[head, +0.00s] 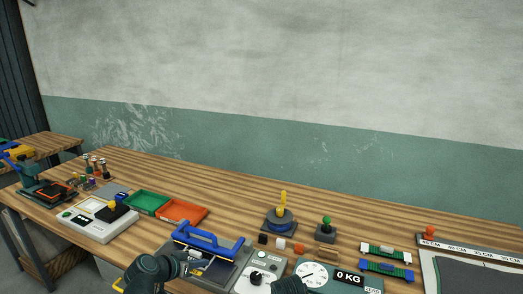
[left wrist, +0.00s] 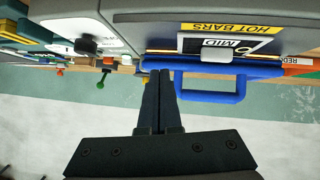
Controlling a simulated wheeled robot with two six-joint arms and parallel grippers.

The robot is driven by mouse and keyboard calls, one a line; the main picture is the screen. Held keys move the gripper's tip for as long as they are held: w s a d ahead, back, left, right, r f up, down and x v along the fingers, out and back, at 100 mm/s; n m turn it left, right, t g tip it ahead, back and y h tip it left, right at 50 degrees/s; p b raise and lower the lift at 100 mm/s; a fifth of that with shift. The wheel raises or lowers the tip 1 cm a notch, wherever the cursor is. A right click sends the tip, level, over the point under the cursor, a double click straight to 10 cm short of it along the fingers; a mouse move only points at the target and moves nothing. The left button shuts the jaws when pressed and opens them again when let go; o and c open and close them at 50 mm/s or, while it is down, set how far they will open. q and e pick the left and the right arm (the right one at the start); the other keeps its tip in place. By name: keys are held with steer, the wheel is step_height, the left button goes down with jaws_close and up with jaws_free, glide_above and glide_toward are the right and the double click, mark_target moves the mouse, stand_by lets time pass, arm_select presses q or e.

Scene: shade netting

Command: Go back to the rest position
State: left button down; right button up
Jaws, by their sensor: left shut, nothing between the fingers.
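My left arm comes in at the bottom of the head view, and its gripper (head: 203,266) is in front of the grey machine with a blue handle (head: 208,239). In the left wrist view the two dark fingers (left wrist: 158,96) lie together with nothing between them. They point toward the machine's body (left wrist: 150,20), which has a yellow "HOT BARS" label. The blue handle (left wrist: 211,94) is just right of the fingers; I cannot tell whether they touch. My right gripper is not seen; a dark ribbed part at the bottom edge may be my right arm.
A control box with a dial (head: 258,278) and a scale reading 0 KG (head: 347,278) stand close on the right. Green (head: 147,201) and orange (head: 183,212) trays lie behind. A yellow-handled tool (head: 281,215) stands upright. The wooden table (head: 235,200) is clear toward the wall.

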arm_select(q)
steer(key=s+d+f+g, duration=0.2)
steer(key=s+d+f+g+y, duration=0.1)
steer(key=s+d+f+g, duration=0.1)
steer(key=s+d+f, duration=0.1)
steer(key=shift+s+d+f+n, duration=0.1)
steer(key=shift+s+f+n, duration=0.15)
steer(key=shift+f+n, duration=0.15)
steer(key=s+f+n+g+y, duration=0.3)
steer(key=s+f+g+y, duration=0.15)
steer(key=s, duration=0.35)
steer(key=s+d+r+m+g+y, duration=0.1)
steer(key=s+d+m, duration=0.2)
steer(key=d, duration=0.7)
steer(key=s, duration=0.2)
steer(key=shift+s+d+m, duration=0.3)
steer(key=shift+s+d, duration=0.05)
steer(key=shift+s, duration=0.05)
